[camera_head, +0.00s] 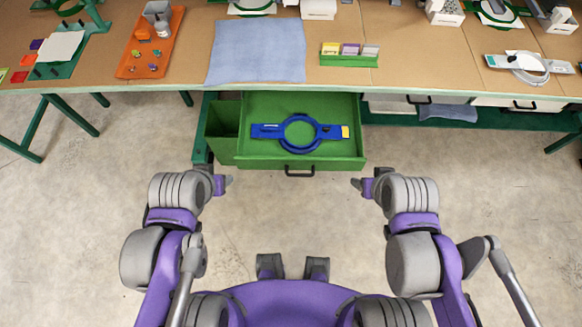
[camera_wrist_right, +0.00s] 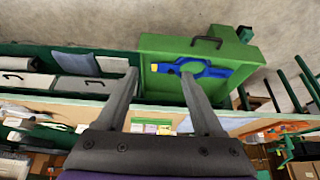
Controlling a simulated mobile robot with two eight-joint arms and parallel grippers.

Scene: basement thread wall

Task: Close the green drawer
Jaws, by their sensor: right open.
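The green drawer (camera_head: 255,160) is pulled out under the workbench, in the middle of the head view. A black handle (camera_head: 299,171) is on its front. A blue ring-shaped tool (camera_head: 300,132) with a yellow end lies inside. My left gripper (camera_head: 226,182) is left of the drawer front, apart from it; its fingers are too small to judge. My right gripper (camera_head: 358,184) is just right of the drawer front, apart from it. In the right wrist view the drawer (camera_wrist_right: 235,52) appears upside down beyond my open, empty right gripper (camera_wrist_right: 160,73).
The workbench (camera_head: 190,60) runs across the top, with a blue-grey mat (camera_head: 257,50), an orange tray (camera_head: 150,45) and a green card holder (camera_head: 349,60). Grey drawers (camera_head: 415,98) sit to the right below the bench. The floor before the green drawer is clear.

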